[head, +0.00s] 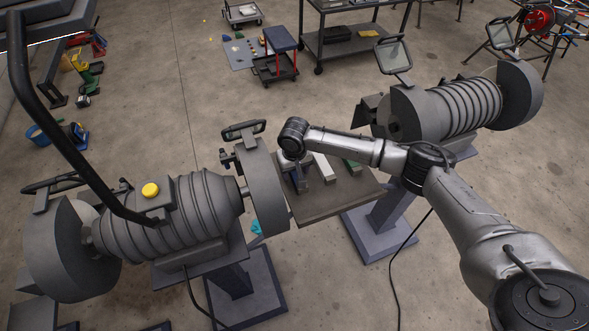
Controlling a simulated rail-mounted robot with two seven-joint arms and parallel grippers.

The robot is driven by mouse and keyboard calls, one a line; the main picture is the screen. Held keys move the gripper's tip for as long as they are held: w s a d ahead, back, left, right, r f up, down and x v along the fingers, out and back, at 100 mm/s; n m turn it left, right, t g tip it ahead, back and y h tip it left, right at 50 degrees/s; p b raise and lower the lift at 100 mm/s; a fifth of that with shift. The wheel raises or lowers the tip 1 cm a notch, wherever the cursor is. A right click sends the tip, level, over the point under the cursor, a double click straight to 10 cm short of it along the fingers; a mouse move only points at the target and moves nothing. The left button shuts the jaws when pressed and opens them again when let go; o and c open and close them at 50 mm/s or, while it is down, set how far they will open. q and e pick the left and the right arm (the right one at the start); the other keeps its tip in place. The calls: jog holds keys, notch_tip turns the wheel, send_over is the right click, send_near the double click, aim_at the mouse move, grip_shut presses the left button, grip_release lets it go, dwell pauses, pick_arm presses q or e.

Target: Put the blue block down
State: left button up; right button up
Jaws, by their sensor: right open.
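My right gripper (296,180) reaches in from the right and points down over the left part of a small brown table (345,196). It is open. A dark bluish patch shows at the gripper, but the fingers and wrist cover most of that spot. I cannot make out the blue block clearly, nor whether it touches the table or the fingers. A white block (324,167) lies on the table just right of the gripper, and a green block (353,165) lies farther right, partly behind my arm. My left gripper is not in view.
A ribbed grey machine (180,208) with a yellow button (150,190) stands close on the left of the table. A similar machine (450,108) stands behind on the right. The front part of the table is bare. Carts and tools stand farther back.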

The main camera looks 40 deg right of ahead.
jog(key=shift+r, duration=0.45)
notch_tip(320, 180, up, 10)
jog(key=shift+f+p, duration=0.2)
jog(key=shift+p, duration=1.05)
jog(key=shift+r, duration=0.95)
